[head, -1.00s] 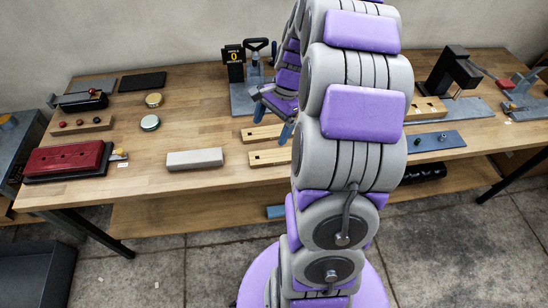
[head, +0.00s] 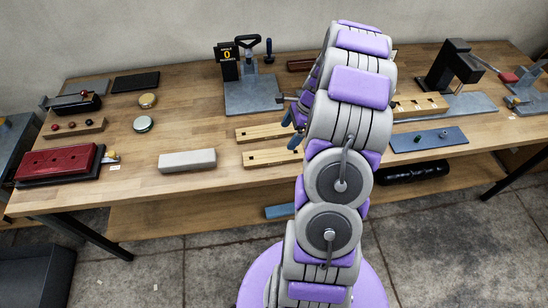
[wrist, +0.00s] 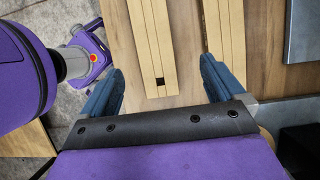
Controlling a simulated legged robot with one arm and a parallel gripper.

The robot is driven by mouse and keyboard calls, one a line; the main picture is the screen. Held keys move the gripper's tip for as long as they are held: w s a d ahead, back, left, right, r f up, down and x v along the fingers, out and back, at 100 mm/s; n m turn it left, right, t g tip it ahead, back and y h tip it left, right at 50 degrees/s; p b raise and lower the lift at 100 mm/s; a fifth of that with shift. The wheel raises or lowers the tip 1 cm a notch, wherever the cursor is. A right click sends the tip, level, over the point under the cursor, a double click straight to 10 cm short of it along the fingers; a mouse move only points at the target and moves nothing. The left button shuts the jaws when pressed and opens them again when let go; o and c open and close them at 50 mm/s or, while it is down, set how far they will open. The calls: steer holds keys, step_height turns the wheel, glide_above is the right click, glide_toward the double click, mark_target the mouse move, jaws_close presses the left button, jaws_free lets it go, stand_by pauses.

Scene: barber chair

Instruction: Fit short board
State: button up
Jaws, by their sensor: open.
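Two pale wooden boards lie side by side on the bench: a rear board (head: 260,134) and a front board (head: 270,157). My arm hides their right ends in the head view, so I cannot tell which is shorter. In the wrist view one board (wrist: 143,40) has a dark square hole near its end, and the other board (wrist: 222,35) lies to its right. My gripper (wrist: 158,66) is open and empty above them, its blue fingers either side of the holed board. In the head view its fingers (head: 295,116) show partly beside my arm.
A grey press stand (head: 252,95) with a "0" display is behind the boards. A grey-white block (head: 187,160) lies to their left, a holed wooden block (head: 420,105) and blue plate (head: 428,139) to the right.

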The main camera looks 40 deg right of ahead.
mark_target(275, 155)
steer(key=x, duration=0.3)
steer(key=shift+d+f+b, duration=0.3)
steer(key=shift+f+b, duration=0.05)
steer(key=shift+f, duration=0.05)
steer(key=a, duration=0.1)
steer(key=a+f, duration=0.1)
steer(key=a, duration=0.1)
steer(key=a+b, duration=0.1)
steer(key=shift+w+a+f, duration=0.15)
steer(key=shift+w+f, duration=0.05)
steer(key=shift+f, duration=0.1)
steer(key=f, duration=0.1)
steer(key=f+b, duration=0.1)
steer(key=f, duration=0.1)
steer(key=shift+w+f, duration=0.25)
steer(key=shift+d+f, duration=0.2)
steer(key=shift+d, duration=0.3)
steer(key=shift+a+r, duration=0.1)
steer(key=shift+a, duration=0.5)
steer(key=c, duration=0.3)
steer(key=shift+d, duration=0.1)
steer(key=c, duration=0.9)
